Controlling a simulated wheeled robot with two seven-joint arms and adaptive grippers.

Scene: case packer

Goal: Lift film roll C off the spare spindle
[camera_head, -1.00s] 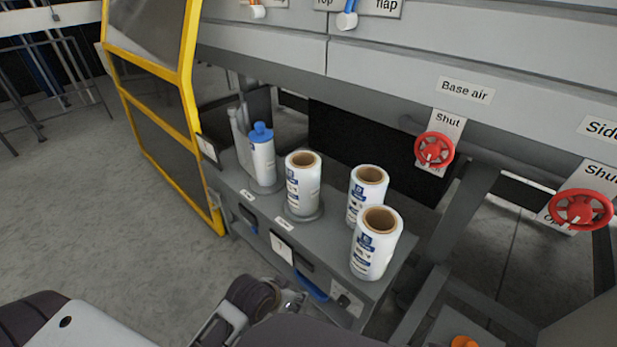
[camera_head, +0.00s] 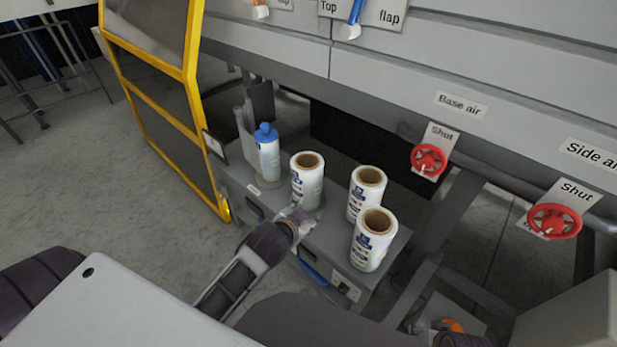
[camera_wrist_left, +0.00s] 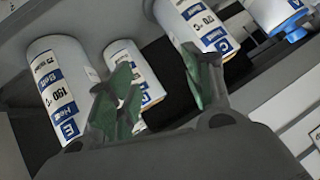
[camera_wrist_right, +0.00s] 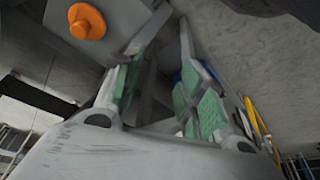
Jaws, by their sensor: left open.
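Film roll C (camera_head: 307,183) is a white roll with a brown core, upright on a round base on the grey cabinet. In the left wrist view its label with the letter C (camera_wrist_left: 207,25) is just beyond my fingers. My left gripper (camera_head: 294,220) is open and empty, low in front of roll C; its green-padded fingers (camera_wrist_left: 157,65) are spread, not around the roll. My right gripper (camera_wrist_right: 160,85) is open and empty in the right wrist view. The base of roll C is partly hidden by my left gripper in the head view.
Two more rolls (camera_head: 366,197) (camera_head: 373,243) stand to the right, one marked E (camera_wrist_left: 62,90). A yellow-framed guard (camera_head: 190,110) is at left; red valve wheels (camera_head: 429,160) are at right. An orange knob (camera_wrist_right: 87,22) is near my right gripper.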

